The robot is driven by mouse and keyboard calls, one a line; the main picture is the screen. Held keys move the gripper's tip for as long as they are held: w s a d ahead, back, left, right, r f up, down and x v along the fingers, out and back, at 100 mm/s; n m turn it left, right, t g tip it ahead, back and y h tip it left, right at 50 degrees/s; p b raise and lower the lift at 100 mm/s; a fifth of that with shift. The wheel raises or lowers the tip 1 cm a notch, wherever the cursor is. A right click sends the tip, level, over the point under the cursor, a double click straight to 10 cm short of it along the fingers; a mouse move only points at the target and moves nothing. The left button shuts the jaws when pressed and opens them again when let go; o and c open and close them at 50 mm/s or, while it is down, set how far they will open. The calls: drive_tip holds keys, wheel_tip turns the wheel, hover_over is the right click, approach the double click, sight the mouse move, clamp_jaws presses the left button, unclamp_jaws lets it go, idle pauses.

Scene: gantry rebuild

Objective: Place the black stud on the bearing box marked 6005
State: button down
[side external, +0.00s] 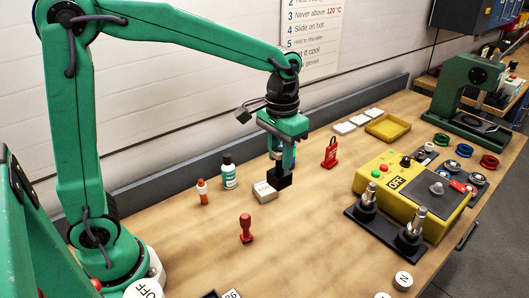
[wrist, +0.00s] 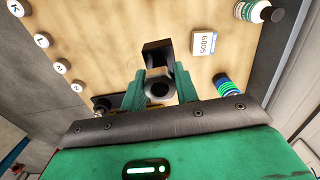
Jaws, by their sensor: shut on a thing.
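My gripper (wrist: 158,80) is shut on the black stud (wrist: 158,90), whose dark round end shows between the green fingers. The dark end below the fingers stays beside the box in both views, not over its middle. The fingers hide part of the stud.
Three white boxes and a yellow tray (side external: 388,127) lie behind.

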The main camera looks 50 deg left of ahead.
drive_tip(key=shift+s+a, duration=0.1)
drive_tip(key=shift+s, duration=0.15)
drive_tip(key=shift+a, duration=0.1)
drive_tip(key=w+a+f, duration=0.5)
drive_tip(key=a+f, duration=0.2)
drive_tip(key=a, duration=0.3)
drive_tip(key=shift+a, duration=0.2)
drive_tip(key=shift+f, duration=1.95)
drive_tip(key=shift+f, duration=0.1)
drive_tip(key=c, duration=1.1)
unclamp_jaws()
drive_tip(key=shift+f, duration=0.1)
drive_tip(key=shift+o, duration=0.2)
